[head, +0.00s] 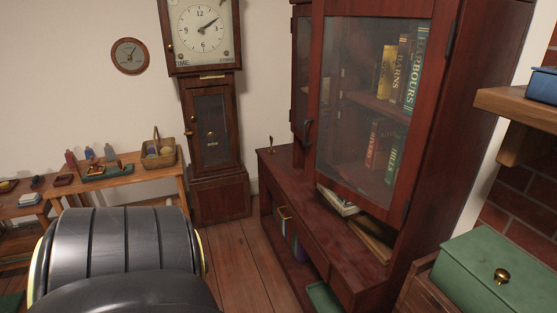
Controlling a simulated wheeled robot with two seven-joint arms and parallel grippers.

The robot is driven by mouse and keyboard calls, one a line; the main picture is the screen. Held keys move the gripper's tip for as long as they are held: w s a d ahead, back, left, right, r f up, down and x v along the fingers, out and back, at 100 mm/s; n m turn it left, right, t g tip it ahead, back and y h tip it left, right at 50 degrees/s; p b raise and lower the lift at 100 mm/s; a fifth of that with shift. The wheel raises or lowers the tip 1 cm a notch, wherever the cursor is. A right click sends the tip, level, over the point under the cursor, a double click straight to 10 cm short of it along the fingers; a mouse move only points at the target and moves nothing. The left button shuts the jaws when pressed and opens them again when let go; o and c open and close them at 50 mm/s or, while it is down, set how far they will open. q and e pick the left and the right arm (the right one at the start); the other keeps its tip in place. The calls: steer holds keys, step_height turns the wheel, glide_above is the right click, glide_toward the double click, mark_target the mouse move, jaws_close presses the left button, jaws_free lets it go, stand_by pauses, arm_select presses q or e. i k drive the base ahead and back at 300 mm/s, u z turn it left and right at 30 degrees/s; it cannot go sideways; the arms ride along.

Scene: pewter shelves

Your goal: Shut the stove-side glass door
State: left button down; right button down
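A dark red-brown cabinet (434,159) stands right of centre in the head view. Its near glass door (347,90) is on the right, beside the brickwork, with hinges on its right edge. It appears to stand somewhat out from the frame, but the angle makes the gap hard to judge. A second, narrow-looking glass door (299,75) is on the left, partly hidden by the near one. A dark handle (307,130) shows by the near door's left edge. No stove is in view. Neither gripper is in view.
Books (386,71) stand behind the glass. A ledge (286,173) runs below the doors. A green box (497,274) and wooden shelf (516,106) are close on the right. A longcase clock (216,182) and low table (120,181) stand behind open floor (240,255).

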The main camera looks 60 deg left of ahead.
mark_target(444, 15)
steer(key=k, duration=0.75)
steer(key=u, duration=2.3)
steer(key=i, duration=1.7)
steer(key=z, duration=2.4)
